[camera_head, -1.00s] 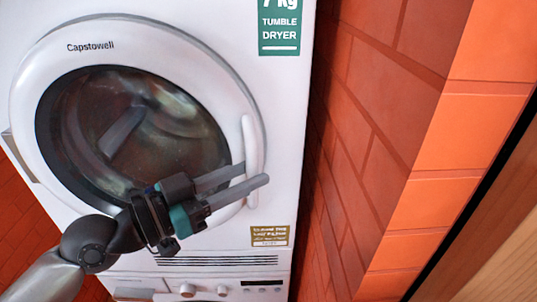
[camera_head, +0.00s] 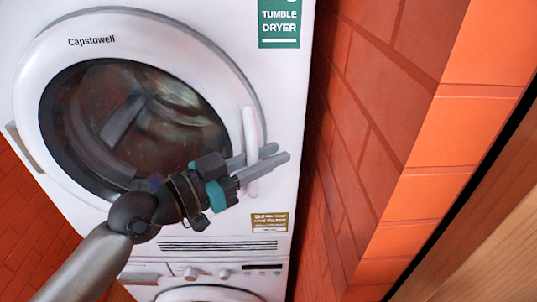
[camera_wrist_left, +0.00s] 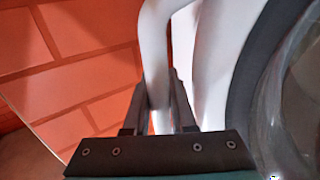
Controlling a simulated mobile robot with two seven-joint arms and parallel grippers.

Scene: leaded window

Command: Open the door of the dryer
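The dryer (camera_head: 215,55) is white, with its round door (camera_head: 60,50) closed and a dark glass window in the middle. The white upright door handle (camera_head: 251,130) is on the door's right side. My left gripper (camera_head: 281,153) reaches in from the lower left, its two grey fingers on either side of the handle's lower part. In the left wrist view the handle (camera_wrist_left: 155,45) passes between the dark fingers (camera_wrist_left: 160,95) and fills the narrow gap, so the gripper looks shut on it. My right gripper is not in view.
An orange-red brick wall (camera_head: 360,130) stands close on the dryer's right. A wooden edge (camera_head: 480,245) is at the lower right. A second white machine (camera_head: 215,275) is below the dryer. Brick also shows at the lower left.

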